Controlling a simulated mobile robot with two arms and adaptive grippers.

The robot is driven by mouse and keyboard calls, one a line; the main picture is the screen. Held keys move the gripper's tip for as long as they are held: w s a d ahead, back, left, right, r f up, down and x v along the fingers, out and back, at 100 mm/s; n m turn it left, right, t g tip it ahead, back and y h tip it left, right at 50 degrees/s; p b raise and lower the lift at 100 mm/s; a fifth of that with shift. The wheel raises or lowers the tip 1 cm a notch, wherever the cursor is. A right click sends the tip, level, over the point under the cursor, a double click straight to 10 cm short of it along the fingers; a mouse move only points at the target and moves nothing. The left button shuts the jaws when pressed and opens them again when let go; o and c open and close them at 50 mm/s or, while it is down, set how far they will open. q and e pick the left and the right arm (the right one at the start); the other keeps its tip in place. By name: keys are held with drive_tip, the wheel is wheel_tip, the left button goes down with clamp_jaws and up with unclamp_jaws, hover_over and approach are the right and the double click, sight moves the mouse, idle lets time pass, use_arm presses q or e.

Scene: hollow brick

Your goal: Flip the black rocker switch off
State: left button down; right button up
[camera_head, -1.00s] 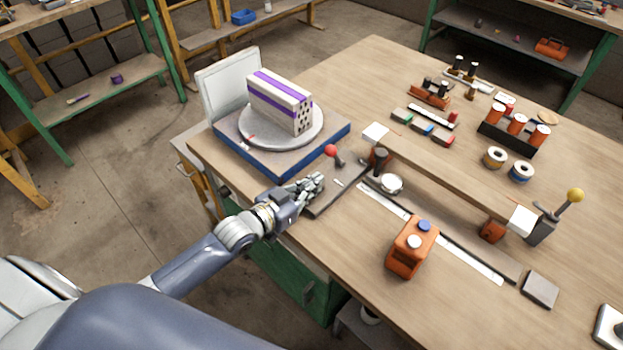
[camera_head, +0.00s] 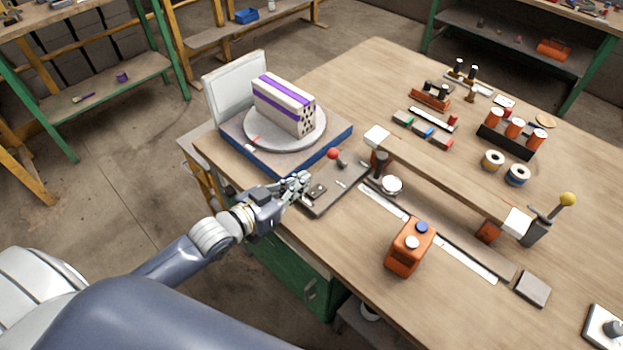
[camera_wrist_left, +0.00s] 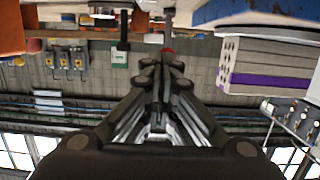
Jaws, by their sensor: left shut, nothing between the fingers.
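The black rocker switch (camera_head: 316,191) is a small dark block on the grey control plate (camera_head: 338,192) at the table's near left edge. It is too small to tell which way it is tipped. My left gripper (camera_head: 301,182) is shut and empty, just left of the switch, with a small gap between them in the head view. In the left wrist view the gripper's closed fingers (camera_wrist_left: 162,62) point away from the camera, and the switch cannot be made out there. My right gripper is not in view.
A red-knobbed lever (camera_head: 333,154) stands on the same plate. Behind it, a hollow brick (camera_head: 285,103) with purple bands sits on a round turntable (camera_head: 262,137). A long wooden beam (camera_head: 445,177) and an orange box (camera_head: 408,252) lie to the right.

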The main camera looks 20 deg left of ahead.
use_arm(q)
drive_tip(key=shift+r+v, duration=0.15)
drive_tip(key=shift+v, duration=0.7)
drive_tip(key=shift+r+v, duration=0.2)
drive_tip(key=shift+v, duration=0.7)
drive_tip(key=shift+w+d, duration=0.1)
drive_tip(key=s+f, duration=0.1)
drive_tip(key=s+d+f+g+y, duration=0.1)
drive_tip(key=f, duration=0.1)
drive_tip(key=s+f+g, duration=0.1)
drive_tip(key=shift+d+f+n+y, duration=0.25)
drive_tip(key=shift+d+n+y, duration=0.05)
drive_tip(key=shift+d, duration=0.1)
drive_tip(key=s+f+n+g+y, duration=0.1)
drive_tip(key=s+f+g+y, duration=0.15)
drive_tip(key=s+g, duration=0.45)
drive_tip(key=s+f+n+g+y, duration=0.15)
drive_tip(key=s+f, duration=0.25)
drive_tip(key=s, duration=0.6)
wheel_tip(320, 180, down, 27)
drive_tip(key=s+g, duration=0.2)
drive_tip(key=s, duration=0.1)
drive_tip(key=s+a+f+m, duration=0.1)
drive_tip(key=s+a+f, duration=0.1)
drive_tip(key=s+f, duration=1.2)
drive_tip(key=shift+s+a+g, duration=0.4)
drive_tip(key=shift+s+g, duration=0.05)
drive_tip(key=shift+s, duration=0.45)
